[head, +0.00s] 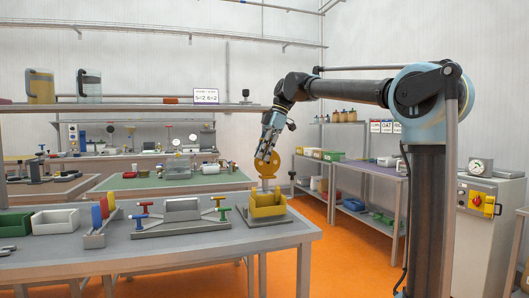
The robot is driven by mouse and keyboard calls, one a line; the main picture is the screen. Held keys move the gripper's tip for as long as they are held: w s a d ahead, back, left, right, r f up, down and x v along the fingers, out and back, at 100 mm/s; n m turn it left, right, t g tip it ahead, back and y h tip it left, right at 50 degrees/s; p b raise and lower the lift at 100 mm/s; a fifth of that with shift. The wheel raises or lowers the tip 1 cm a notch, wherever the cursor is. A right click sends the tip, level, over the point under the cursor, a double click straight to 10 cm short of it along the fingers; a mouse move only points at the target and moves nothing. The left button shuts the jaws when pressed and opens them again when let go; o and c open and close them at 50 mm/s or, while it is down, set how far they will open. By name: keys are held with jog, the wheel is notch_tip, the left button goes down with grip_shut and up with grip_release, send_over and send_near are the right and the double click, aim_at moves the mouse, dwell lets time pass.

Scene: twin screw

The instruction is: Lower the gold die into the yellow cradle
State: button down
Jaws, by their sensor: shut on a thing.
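The gold die (266,167) is a round yellow-gold piece held in the air in the head view. My gripper (264,158) is shut on its upper part and partly hides it. The yellow cradle (268,208) stands on a grey base at the right end of the grey workbench. The die hangs upright above the cradle. Its lower end comes close to the cradle's back in the picture; I cannot tell whether they touch.
Further left stand red, blue and yellow upright pieces (103,212), a white bin (55,221) and a green bin (14,223). An overhead shelf (130,107) crosses above the bench. Orange floor is open to the right.

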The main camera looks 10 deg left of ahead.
aim_at(263, 175)
jog(key=shift+f, duration=2.3)
jog(key=shift+f, duration=0.15)
notch_tip(263, 175, down, 7)
dwell(0.9)
dwell(0.7)
jog(key=c, duration=1.5)
grip_release()
jog(key=shift+c, duration=0.2)
